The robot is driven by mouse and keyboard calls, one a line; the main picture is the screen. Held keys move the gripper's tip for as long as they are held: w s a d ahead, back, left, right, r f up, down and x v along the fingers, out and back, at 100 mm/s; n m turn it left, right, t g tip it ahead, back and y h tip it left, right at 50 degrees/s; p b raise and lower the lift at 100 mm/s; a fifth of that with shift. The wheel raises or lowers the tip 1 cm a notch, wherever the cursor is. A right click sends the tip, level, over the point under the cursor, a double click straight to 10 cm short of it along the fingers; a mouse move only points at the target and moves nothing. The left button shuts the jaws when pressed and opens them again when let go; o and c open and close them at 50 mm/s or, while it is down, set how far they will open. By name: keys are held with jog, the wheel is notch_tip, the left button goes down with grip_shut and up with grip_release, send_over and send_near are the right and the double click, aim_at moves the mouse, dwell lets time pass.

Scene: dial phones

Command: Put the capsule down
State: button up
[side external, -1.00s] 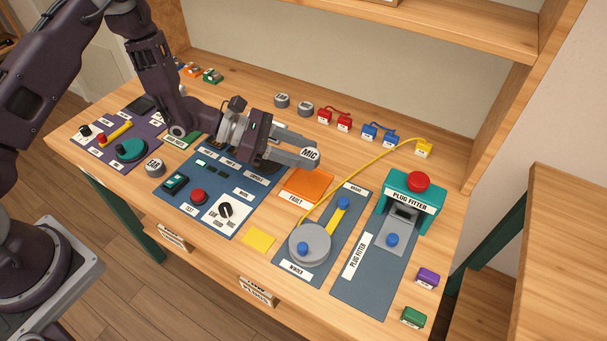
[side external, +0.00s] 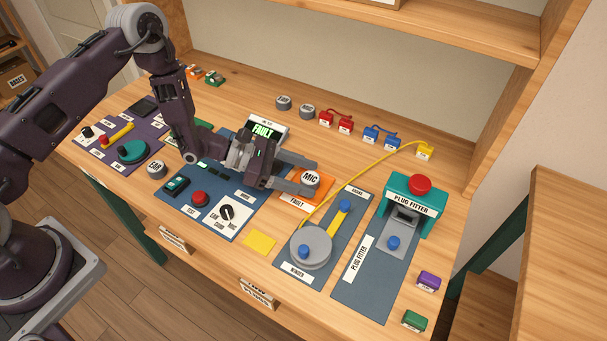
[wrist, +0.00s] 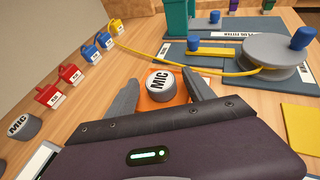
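The capsule (side external: 310,180), a round grey piece with a white MIC label, sits upright on the orange FAULT pad (side external: 321,192). In the wrist view the capsule (wrist: 160,84) stands between my fingertips, with orange pad (wrist: 148,104) showing around it. My gripper (side external: 307,177) is low over the pad and open, one finger on each side of the capsule. In the wrist view my gripper (wrist: 162,80) shows a gap between each finger and the capsule. The fingers partly cover the pad in the side view.
A tester panel (side external: 178,208) with a lit FAULT screen (side external: 263,131) lies left. The winder (side external: 311,246) and plug fitter (side external: 412,200) stand right, with a yellow cord (side external: 372,159) running past the pad. Grey capsules (side external: 283,103), red plugs (side external: 326,118) and blue plugs (side external: 370,132) line the back.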

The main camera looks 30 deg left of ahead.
jog(key=shift+r, duration=0.15)
jog(key=v, duration=1.2)
jog(key=s+d+r+m+g, duration=0.3)
jog(key=r+m, duration=0.2)
jog(key=r, duration=0.3)
jog(key=s+d+r+m+g, duration=0.2)
jog(key=s+d+r+m, duration=0.15)
jog(key=r, duration=0.35)
jog(key=s+r+m+g+y, duration=0.2)
jog(key=s+r+m+y, duration=0.2)
jog(key=s+r+m, duration=0.4)
jog(key=s+a+r+m+t+y, duration=0.2)
jog(key=s+a+m+t+y, duration=0.4)
jog(key=s+a, duration=0.5)
jog(key=shift+r+m+t+y, duration=0.3)
jog(key=shift+r+m+y, duration=0.05)
jog(key=shift+y, duration=0.75)
